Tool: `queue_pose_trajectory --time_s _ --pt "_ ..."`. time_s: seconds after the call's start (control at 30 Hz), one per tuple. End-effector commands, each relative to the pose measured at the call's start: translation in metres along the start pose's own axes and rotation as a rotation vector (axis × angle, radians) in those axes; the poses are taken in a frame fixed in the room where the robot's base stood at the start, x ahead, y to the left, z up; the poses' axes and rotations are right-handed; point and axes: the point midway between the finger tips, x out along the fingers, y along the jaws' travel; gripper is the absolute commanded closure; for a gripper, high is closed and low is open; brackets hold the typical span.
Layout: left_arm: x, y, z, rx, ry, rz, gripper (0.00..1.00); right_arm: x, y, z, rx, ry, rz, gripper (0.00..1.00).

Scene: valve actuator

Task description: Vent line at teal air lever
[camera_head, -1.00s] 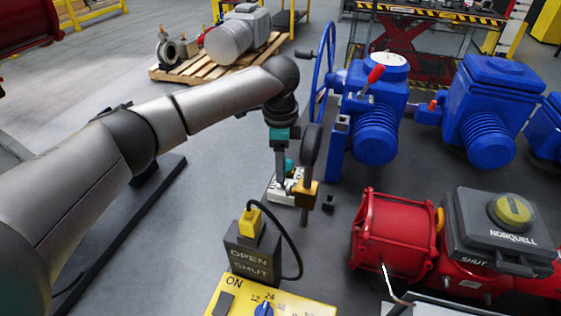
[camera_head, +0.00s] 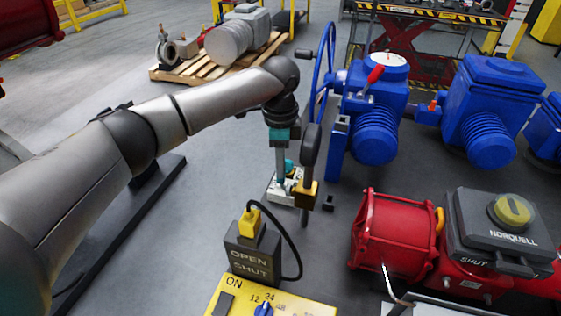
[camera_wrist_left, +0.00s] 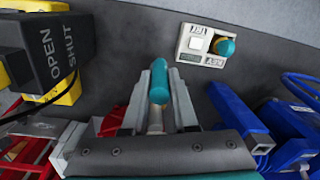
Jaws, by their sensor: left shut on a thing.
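The teal air lever's rounded grip (camera_wrist_left: 158,84) shows in the left wrist view, on a short pale metal stem. My left gripper (camera_wrist_left: 161,92) is shut on it, with a grey finger on either side. In the head view my left gripper (camera_head: 281,172) points down beside a brass block (camera_head: 306,193) with an upright black handle (camera_head: 310,148). There the held grip cannot be told apart clearly. A white block (camera_wrist_left: 206,42) with labels carries a separate teal knob (camera_wrist_left: 225,46). My right gripper is not in view.
An OPEN/SHUT box (camera_head: 252,257) with a black cable stands in front, behind a yellow control panel (camera_head: 225,284). A red actuator (camera_head: 394,235) is at right. Blue actuators (camera_head: 375,100) and a blue handwheel (camera_head: 323,65) stand behind.

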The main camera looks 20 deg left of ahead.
Motion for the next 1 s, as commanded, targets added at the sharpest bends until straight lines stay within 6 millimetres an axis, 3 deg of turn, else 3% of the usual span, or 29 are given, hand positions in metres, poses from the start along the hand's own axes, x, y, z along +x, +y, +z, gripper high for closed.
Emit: queue_pose_trajectory --time_s 0.8,1.0 --pt "-0.0003 0.0003 0.0000 0.000 0.000 0.001 1.00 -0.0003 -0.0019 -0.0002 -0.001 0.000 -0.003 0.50" --pt "-0.0014 0.0024 0.0010 0.000 0.004 -0.015 1.00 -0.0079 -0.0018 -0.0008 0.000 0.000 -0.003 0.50"
